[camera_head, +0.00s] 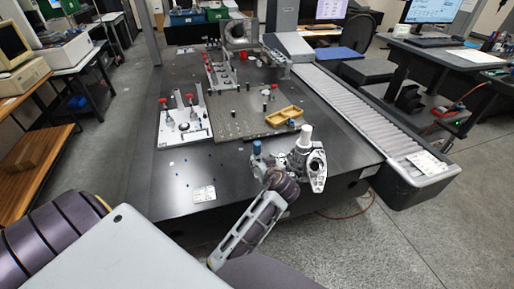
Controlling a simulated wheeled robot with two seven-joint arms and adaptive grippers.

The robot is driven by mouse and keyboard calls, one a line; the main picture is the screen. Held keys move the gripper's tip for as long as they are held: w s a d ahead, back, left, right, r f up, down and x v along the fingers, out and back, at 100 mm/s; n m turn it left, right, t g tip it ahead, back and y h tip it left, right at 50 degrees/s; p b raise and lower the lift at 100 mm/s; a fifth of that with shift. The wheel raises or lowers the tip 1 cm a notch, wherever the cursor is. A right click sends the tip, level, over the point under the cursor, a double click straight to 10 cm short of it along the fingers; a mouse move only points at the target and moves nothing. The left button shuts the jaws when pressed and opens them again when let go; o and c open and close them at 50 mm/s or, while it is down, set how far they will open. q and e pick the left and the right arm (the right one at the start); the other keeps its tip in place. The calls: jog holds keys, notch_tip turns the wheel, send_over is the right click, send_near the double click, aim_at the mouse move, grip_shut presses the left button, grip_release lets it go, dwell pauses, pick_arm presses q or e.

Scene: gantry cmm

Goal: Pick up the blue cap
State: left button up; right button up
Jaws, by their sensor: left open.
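The blue cap (256,147) is a small upright blue piece near the front right part of the dark table. My left gripper (284,160) is open over the front of the table, with its wrist below and to the right of the cap. The cap shows just at the left side of this gripper, and I cannot tell whether they touch. No grip on it shows. The cap's lower part is hard to make out against grey metal parts. My right gripper is not in view.
A dark table (150,190) carries a white fixture plate (170,137), a hole plate (232,128) and a yellow tray (284,116). A white label (204,194) and several small blue dots lie at the front left. A roller conveyor (360,112) runs along the right.

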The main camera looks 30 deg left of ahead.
aim_at(258, 148)
pick_arm(q)
jog(key=shift+n+t+y, duration=0.3)
jog(key=shift+y, duration=0.1)
jog(key=w+a, duration=0.1)
jog(key=w, duration=0.1)
jog(key=w+a, duration=0.2)
jog(key=w+a+f, duration=0.1)
jog(key=w+a, duration=0.1)
jog(key=shift+w, duration=0.35)
jog(key=shift+w+a+f, duration=0.25)
jog(key=shift+w+a, duration=0.05)
jog(key=shift+a, duration=0.05)
jog(key=shift+p+x, duration=0.3)
jog(key=shift+x, duration=0.55)
jog(key=shift+f+x, duration=0.25)
jog(key=shift+x, duration=1.4)
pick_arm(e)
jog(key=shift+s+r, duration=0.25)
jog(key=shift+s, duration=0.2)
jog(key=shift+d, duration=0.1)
